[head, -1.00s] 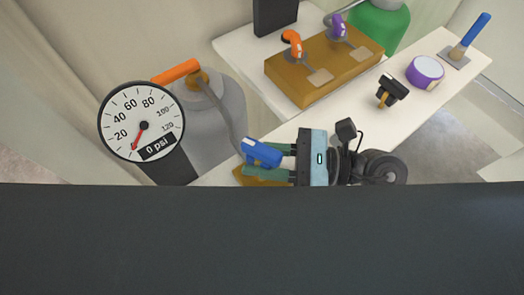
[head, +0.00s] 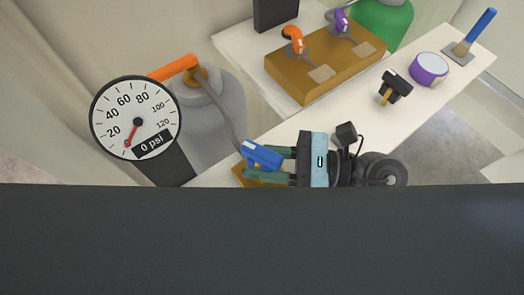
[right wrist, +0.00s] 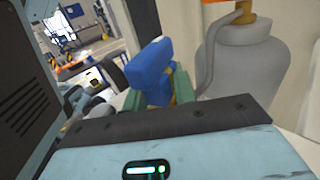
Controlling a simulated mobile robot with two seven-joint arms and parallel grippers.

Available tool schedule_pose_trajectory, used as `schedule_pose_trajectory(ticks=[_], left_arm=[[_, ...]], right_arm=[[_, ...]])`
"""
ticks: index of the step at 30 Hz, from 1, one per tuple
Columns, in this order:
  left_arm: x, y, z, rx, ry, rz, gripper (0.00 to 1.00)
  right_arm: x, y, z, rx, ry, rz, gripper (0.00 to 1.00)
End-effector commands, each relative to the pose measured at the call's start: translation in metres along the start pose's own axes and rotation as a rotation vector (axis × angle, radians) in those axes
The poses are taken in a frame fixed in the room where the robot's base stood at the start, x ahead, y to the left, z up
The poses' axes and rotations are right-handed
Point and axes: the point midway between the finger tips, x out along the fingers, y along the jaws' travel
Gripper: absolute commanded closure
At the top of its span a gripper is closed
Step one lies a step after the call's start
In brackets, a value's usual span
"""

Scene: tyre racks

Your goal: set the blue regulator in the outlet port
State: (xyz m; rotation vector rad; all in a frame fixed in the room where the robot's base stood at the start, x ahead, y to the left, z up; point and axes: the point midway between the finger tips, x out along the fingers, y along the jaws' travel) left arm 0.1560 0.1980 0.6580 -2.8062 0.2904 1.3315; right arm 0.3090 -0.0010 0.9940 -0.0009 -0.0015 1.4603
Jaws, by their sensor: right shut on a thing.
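My right gripper (head: 274,163) is shut on the blue regulator (head: 262,155), which sits between its green fingers. In the right wrist view the blue regulator (right wrist: 150,70) also stands between the fingers. A grey hose (head: 232,125) runs from the grey cylinder (head: 215,128) down to the regulator. A brown block (head: 250,180) shows just below the regulator; whether the two touch, I cannot tell. I cannot make out the outlet port for certain; the gripper and the dark foreground hide that area. My left gripper is not in view.
A round gauge (head: 136,118) reads 0 psi, near an orange handle (head: 174,68). On the white table (head: 285,130) a brown board (head: 326,85) holds an orange piece (head: 294,38) and a purple piece (head: 341,19). A black-topped tool (head: 397,83) and a purple-rimmed roll (head: 430,68) lie to the right.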

Motion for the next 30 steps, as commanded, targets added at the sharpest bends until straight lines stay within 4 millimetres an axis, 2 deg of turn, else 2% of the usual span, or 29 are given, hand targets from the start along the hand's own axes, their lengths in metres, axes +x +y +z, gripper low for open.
schedule_pose_trajectory(ticks=[10,11,16,22,28,30], left_arm=[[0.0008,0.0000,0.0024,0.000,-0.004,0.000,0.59],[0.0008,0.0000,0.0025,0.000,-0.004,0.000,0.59],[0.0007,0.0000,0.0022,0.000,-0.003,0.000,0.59],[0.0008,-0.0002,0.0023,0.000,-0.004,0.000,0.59],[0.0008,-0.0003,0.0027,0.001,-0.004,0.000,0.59],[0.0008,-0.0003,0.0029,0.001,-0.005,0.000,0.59]], right_arm=[[-0.0001,-0.0001,-0.0031,0.001,0.000,0.000,0.98],[-0.0001,-0.0001,-0.0033,0.001,0.000,0.000,0.72],[0.0000,0.0000,-0.0030,0.001,0.000,0.000,0.50],[0.0000,0.0000,-0.0031,0.001,0.001,0.000,0.48],[0.0000,0.0001,-0.0033,0.002,0.001,0.000,0.23],[0.0000,0.0001,-0.0033,0.002,0.001,0.000,0.21]])
